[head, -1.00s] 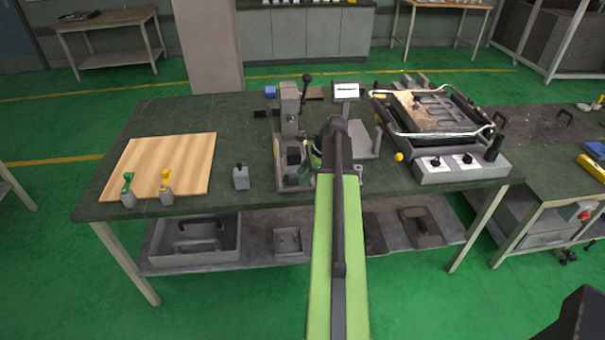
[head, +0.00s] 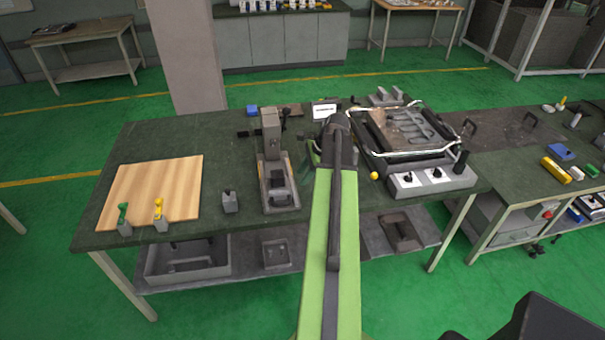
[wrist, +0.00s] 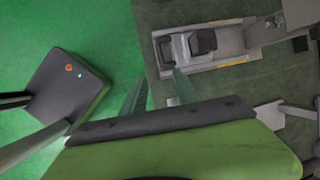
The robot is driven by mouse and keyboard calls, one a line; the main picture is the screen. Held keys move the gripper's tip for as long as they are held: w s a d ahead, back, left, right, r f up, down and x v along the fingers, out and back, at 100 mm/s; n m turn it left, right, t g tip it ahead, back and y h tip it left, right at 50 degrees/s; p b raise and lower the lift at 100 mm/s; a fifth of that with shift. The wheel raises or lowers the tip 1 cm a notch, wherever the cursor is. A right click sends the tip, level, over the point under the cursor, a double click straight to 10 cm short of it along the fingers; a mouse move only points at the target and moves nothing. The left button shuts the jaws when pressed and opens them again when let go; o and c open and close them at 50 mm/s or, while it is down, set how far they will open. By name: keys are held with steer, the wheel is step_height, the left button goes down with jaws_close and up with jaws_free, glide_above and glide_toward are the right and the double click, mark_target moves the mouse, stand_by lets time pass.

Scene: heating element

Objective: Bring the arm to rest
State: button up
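My green arm (head: 330,245) reaches forward over the front edge of the dark green workbench (head: 228,160). My gripper shows in the wrist view (wrist: 158,90), with its two pale green fingers apart and nothing visible between them. In the head view the gripper is mostly hidden behind the end of the arm. It is to the right of a grey press (head: 271,150) and apart from it as far as I can tell. The press also shows beyond the fingers in the wrist view (wrist: 195,48).
Right of my arm stands a knobbed unit (head: 430,180) with a wire frame. A small grey block (head: 230,201) and a wooden board (head: 185,180) with green and yellow clamps are to the left. A label stand (head: 325,111) is behind the arm's end. Open floor lies in front.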

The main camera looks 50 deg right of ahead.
steer(key=w+a+f+n+g, duration=0.15)
steer(key=w+a, duration=0.35)
steer(key=a, duration=0.5)
steer(key=w+a+n+y+b, duration=0.1)
steer(key=w+a+n, duration=0.2)
steer(key=w+a, duration=0.5)
steer(key=w+a+n+g, duration=0.1)
steer(key=w+a+n, duration=0.15)
steer(key=a, duration=0.95)
steer(key=s+a+f+n+g+h, duration=0.1)
steer(key=s+a+n, duration=0.2)
steer(key=a+n, duration=0.6)
steer(key=s+a+f+n+g+h, duration=0.1)
steer(key=s+a+n+h, duration=0.1)
steer(key=a+n, duration=0.7)
steer(key=shift+s+a+f+n+b, duration=0.35)
steer(key=shift+s+a+b, duration=0.15)
steer(key=shift+s, duration=0.2)
